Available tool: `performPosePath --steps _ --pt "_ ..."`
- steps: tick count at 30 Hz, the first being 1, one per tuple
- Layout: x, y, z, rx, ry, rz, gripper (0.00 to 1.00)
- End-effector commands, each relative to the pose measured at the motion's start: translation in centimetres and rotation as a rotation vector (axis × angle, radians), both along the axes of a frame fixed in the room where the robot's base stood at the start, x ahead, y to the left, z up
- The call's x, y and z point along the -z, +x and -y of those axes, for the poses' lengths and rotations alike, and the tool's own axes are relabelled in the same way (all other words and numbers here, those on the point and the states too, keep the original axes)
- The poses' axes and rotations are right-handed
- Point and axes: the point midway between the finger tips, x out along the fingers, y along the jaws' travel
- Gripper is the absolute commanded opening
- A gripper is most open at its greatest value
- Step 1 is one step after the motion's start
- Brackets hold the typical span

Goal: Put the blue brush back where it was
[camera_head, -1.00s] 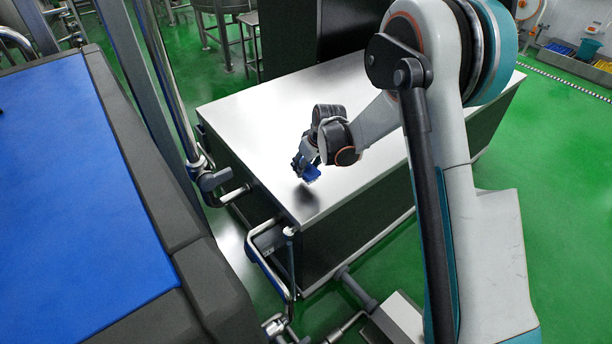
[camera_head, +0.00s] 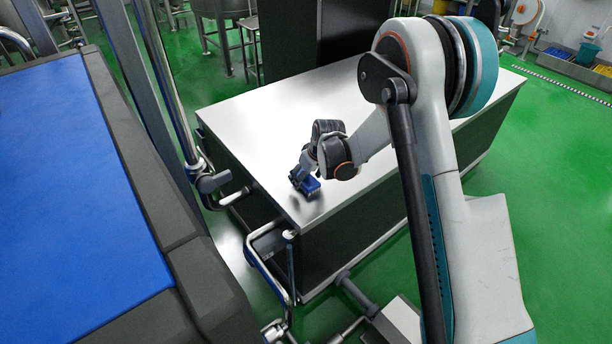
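The blue brush (camera_head: 311,186) is small in the picture, at the near left part of the pale metal table top (camera_head: 260,110). My gripper (camera_head: 302,181) is at the brush, low over the table, and its fingers look closed around it. The brush looks very close to the table top; I cannot tell whether it touches. The fingertips are small and dark, and part of the brush is hidden by them.
A conveyor with a blue belt (camera_head: 70,200) fills the left side. Steel pipes and a post (camera_head: 165,85) stand between it and the table. A dark panel (camera_head: 320,45) rises at the table's back. Most of the table top is bare.

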Motion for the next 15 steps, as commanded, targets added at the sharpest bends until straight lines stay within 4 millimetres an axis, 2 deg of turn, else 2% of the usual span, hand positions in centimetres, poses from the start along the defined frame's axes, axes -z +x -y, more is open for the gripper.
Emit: performPosePath --steps 4,7,15 --pt "-0.4 -0.1 0.1 0.0 0.0 0.0 0.66" --pt "-1.5 -0.4 0.3 0.0 0.0 0.0 0.66" --pt "-6.6 -2.2 1.4 0.0 0.0 0.0 0.66"
